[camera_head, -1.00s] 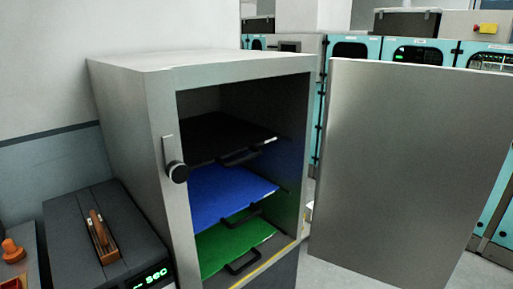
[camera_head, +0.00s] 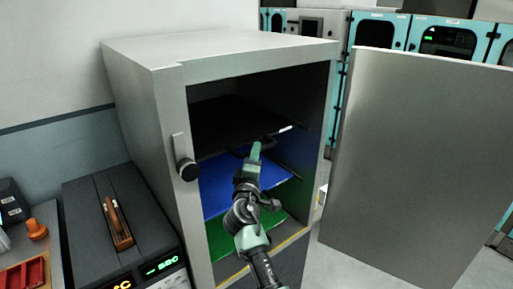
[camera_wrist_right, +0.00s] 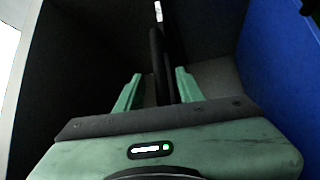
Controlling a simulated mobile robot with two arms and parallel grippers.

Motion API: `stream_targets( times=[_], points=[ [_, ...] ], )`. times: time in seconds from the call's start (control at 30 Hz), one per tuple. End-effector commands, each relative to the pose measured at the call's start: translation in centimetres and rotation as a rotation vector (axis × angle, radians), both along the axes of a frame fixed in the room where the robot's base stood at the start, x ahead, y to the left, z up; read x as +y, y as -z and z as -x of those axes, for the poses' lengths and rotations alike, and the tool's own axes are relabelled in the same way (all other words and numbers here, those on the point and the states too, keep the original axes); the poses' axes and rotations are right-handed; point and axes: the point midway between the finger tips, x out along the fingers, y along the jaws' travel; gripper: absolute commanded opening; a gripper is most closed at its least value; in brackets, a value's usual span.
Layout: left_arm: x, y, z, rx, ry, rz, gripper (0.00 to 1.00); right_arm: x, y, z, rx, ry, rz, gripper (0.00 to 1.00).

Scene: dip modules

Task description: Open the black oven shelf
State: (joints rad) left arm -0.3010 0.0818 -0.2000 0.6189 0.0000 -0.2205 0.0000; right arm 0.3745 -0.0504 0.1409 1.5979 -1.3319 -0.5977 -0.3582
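The black oven shelf (camera_head: 225,122) is the top one of three shelves inside the grey oven (camera_head: 165,110), whose door (camera_head: 420,150) stands wide open to the right. Its black handle (camera_head: 268,142) is at the shelf's front edge, partly hidden by my right gripper (camera_head: 255,150). In the right wrist view the dark handle bar (camera_wrist_right: 158,65) runs between the two green fingers of my right gripper (camera_wrist_right: 157,88). The fingers are apart, with a gap on each side of the bar. My left gripper is not in view.
A blue shelf (camera_head: 214,188) and a green shelf (camera_head: 219,240) lie below, partly covered by my right arm. The oven's left front post carries a black knob (camera_head: 188,170). A dark device (camera_head: 90,215) with a lit display stands at the left.

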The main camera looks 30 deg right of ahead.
Motion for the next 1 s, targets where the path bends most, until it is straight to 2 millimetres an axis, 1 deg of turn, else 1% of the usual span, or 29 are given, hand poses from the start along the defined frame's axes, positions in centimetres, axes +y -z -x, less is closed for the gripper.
stream_targets(
  times=[0.03, 0.1, 0.2, 0.5, 0.53, 0.63, 0.67, 1.0],
  points=[
    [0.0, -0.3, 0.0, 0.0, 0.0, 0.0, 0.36, -0.5, -0.3, -0.6, 0.001, 0.0, 0.002, 0.38],
    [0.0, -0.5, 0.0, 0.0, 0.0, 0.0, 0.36, -1.0, -0.4, -1.2, 0.001, 0.0, 0.002, 0.38],
    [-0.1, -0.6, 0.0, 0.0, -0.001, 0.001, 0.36, -1.5, -0.4, -1.7, 0.001, 0.0, 0.001, 0.38],
    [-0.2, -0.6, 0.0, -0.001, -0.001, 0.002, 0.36, -1.7, -0.3, -1.9, 0.0, -0.001, -0.001, 0.38],
    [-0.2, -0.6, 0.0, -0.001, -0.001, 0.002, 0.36, -1.7, -0.3, -1.9, 0.0, -0.001, -0.001, 0.32],
    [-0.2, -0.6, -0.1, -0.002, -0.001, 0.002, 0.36, -1.6, -0.3, -1.9, 0.0, -0.001, -0.001, 0.05],
    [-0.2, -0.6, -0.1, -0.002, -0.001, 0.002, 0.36, -1.6, -0.3, -1.9, 0.0, -0.001, -0.001, 0.0],
    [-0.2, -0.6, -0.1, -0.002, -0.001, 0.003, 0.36, -1.6, -0.2, -1.9, 0.001, -0.001, 0.0, 0.0]
  ],
)
